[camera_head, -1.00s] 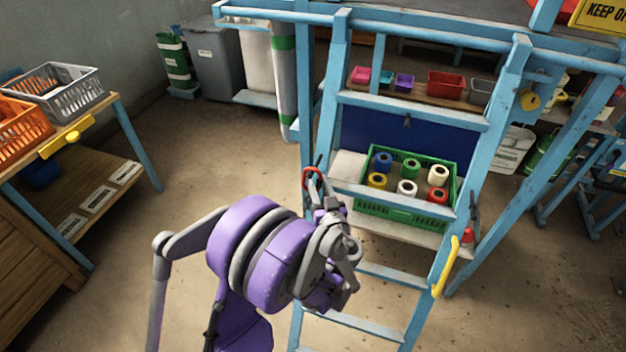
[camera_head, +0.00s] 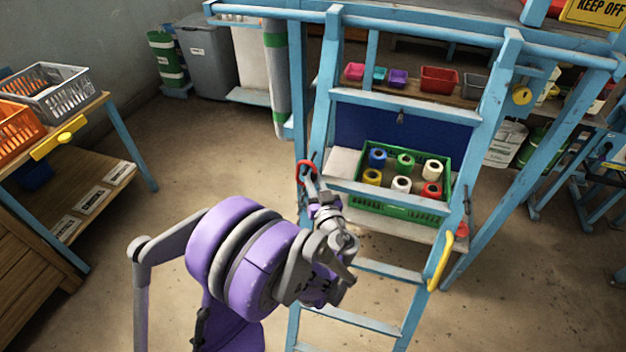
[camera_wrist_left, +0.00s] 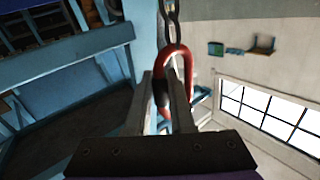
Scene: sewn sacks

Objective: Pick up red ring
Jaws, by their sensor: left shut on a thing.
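The red ring (camera_head: 300,174) is at the left rail of the blue ladder frame in the head view. In the left wrist view the ring (camera_wrist_left: 188,72) is a long red loop with a dark part low on its left side. A dark metal chain (camera_wrist_left: 173,30) meets its top. My left gripper (camera_head: 311,176) reaches up to the ring. In the left wrist view its two fingers (camera_wrist_left: 163,88) are shut on the ring's lower part, which they partly hide. My right gripper is in neither view.
Behind the ladder's rungs a green crate (camera_head: 446,180) holds several coloured rolls on a shelf. A yellow handle (camera_head: 441,262) is on the right rail. A wooden bench (camera_head: 103,100) with baskets stands at left. Bare floor lies between bench and ladder.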

